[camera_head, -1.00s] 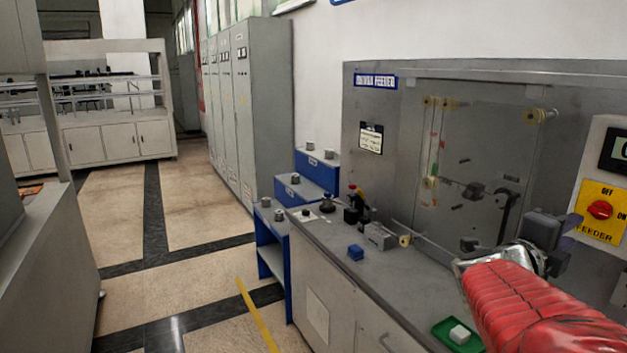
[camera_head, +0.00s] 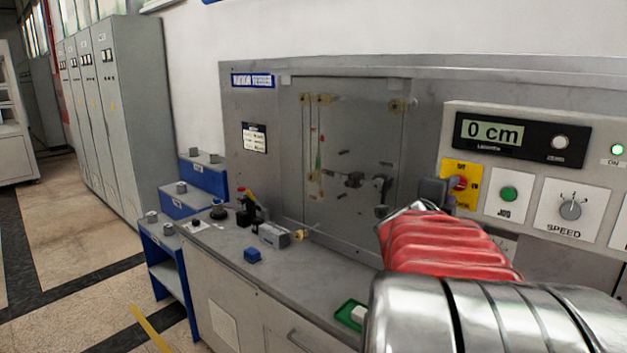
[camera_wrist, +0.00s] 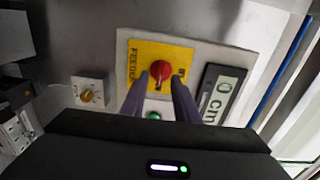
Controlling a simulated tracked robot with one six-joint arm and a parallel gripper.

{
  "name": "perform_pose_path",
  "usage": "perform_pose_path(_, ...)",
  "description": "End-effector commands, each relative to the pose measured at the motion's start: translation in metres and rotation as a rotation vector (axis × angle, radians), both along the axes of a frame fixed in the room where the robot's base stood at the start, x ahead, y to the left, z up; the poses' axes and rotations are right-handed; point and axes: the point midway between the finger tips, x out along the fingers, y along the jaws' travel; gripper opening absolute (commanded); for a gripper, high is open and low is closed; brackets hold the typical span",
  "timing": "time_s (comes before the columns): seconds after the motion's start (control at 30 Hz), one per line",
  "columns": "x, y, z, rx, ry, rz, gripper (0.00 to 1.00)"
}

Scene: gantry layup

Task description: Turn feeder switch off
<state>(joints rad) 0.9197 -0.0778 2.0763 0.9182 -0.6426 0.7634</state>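The feeder switch is a red knob on a yellow plate (camera_head: 449,170), on the panel at the right in the head view. My gripper (camera_head: 436,192) is in front of the plate and hides part of it. In the wrist view the red knob (camera_wrist: 160,69) shows on its yellow plate (camera_wrist: 133,50), with FEEDER lettering at the left and OFF at the right. The two fingers of my gripper (camera_wrist: 161,84) are apart, with their tips at either side of the knob's lower part. Nothing is held. I cannot tell whether the fingers touch the knob.
The panel also bears a length display (camera_head: 492,136), a green jog button (camera_head: 509,194) and a speed dial (camera_head: 571,209). On the counter (camera_head: 225,262) stand a blue block (camera_head: 252,255) and a green tray (camera_head: 345,315). A clear guarded cabinet (camera_head: 345,150) lies left of the panel.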

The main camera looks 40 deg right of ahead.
Motion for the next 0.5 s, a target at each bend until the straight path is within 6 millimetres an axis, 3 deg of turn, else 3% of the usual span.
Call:
perform_pose_path(0.2, 0.002, -0.022, -0.001, 0.001, 0.001, 0.001, 0.28)
perform_pose_path(0.5, 0.003, -0.027, 0.000, -0.001, 0.000, 0.002, 0.28)
